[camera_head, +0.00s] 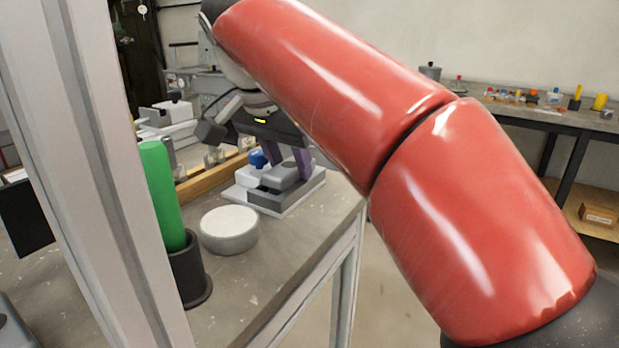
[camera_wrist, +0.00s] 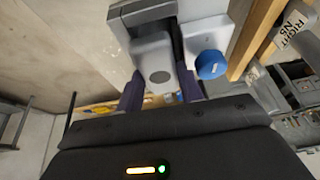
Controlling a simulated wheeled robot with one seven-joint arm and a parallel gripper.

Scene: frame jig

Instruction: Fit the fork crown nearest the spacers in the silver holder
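My gripper (camera_head: 286,165) has two purple fingers and points down at the silver holder (camera_head: 309,187), a light grey base with darker blocks and a blue knob (camera_head: 257,158). In the wrist view the fingers (camera_wrist: 158,92) stand apart on either side of a light grey piece (camera_wrist: 158,55) with a dark oval on its face. It may be the fork crown or part of the holder; I cannot tell which, nor whether both fingers touch it. The blue knob (camera_wrist: 211,64) is just to its right. Small grey metal parts (camera_head: 214,156) sit along a wooden rail (camera_head: 208,178) behind the holder.
A round whitish-topped tub (camera_head: 229,229) and a green cylinder (camera_head: 160,190) in a dark cup (camera_head: 188,272) stand in front of the holder. A grey post (camera_head: 95,170) and my red arm block much of the view. A grey vice-like fixture (camera_head: 168,118) stands behind.

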